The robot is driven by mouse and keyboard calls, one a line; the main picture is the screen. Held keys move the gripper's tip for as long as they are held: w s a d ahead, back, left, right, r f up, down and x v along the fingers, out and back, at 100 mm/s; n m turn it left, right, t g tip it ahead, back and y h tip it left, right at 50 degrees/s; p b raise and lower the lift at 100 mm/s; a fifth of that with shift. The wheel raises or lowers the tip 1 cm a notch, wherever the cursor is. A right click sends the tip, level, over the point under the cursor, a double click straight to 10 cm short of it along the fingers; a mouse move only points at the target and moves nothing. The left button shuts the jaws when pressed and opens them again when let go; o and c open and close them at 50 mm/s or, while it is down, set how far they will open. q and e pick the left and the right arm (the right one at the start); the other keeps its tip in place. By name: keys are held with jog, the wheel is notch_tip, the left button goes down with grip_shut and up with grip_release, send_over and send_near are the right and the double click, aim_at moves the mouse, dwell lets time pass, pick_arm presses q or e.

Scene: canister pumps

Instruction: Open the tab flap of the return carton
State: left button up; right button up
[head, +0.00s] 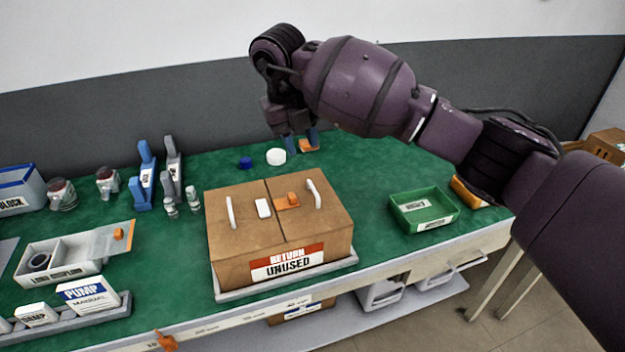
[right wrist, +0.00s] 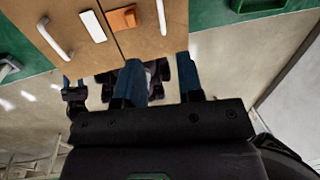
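The return carton (head: 232,255) is a brown box with a red and white "RETURN UNUSED" label, standing on a grey board on the green table. Its two top flaps lie shut. An orange tab (head: 291,199) sits by the seam, beside a white patch (head: 264,208), between two white handles. The orange tab also shows in the right wrist view (right wrist: 123,18). My right gripper (head: 301,139) hangs above the table's far side, beyond the carton, open and empty, apart from it. In the right wrist view, a small dark shape with bluish tips (right wrist: 74,92) may be my left gripper.
A green tray (head: 424,211) stands right of the carton. A blue cap (head: 245,162), a white disc (head: 276,156) and an orange piece (head: 308,146) lie behind it. Pump parts and a white box (head: 60,262) fill the left. Green tabletop is clear between carton and tray.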

aim_at(314, 188)
jog(key=f, duration=0.3)
jog(key=d+f+b, duration=0.1)
jog(key=f, duration=0.3)
jog(key=d+f, duration=0.1)
jog(key=f, duration=0.2)
jog(key=shift+w+d+f, duration=0.1)
jog(key=shift+w+f, duration=0.15)
jog(key=shift+f, duration=0.05)
grip_shut()
